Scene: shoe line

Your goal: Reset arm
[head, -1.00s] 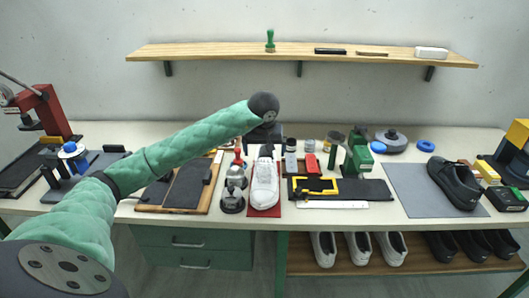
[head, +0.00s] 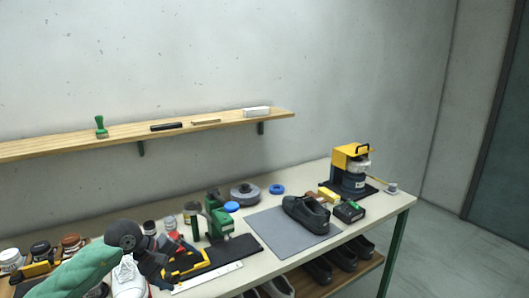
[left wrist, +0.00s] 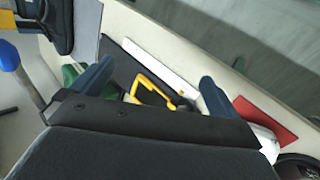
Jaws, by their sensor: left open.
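My left gripper (head: 160,268) is over the workbench, beside the white shoe (head: 130,278) and near the black mat (head: 225,252). In the left wrist view the left gripper (left wrist: 155,90) shows two blue fingers spread wide, with nothing held between them. A yellow frame-shaped tool (left wrist: 155,86) on the mat shows below, between the fingers; in the head view this yellow tool (head: 186,265) is partly hidden by the gripper. My green-sleeved left arm (head: 75,275) comes in from the lower left. My right gripper is in neither view.
A black shoe (head: 306,214) sits on a grey mat (head: 270,230). A yellow-topped machine (head: 350,170) stands at the bench's right end. A wooden shelf (head: 220,122) is on the wall.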

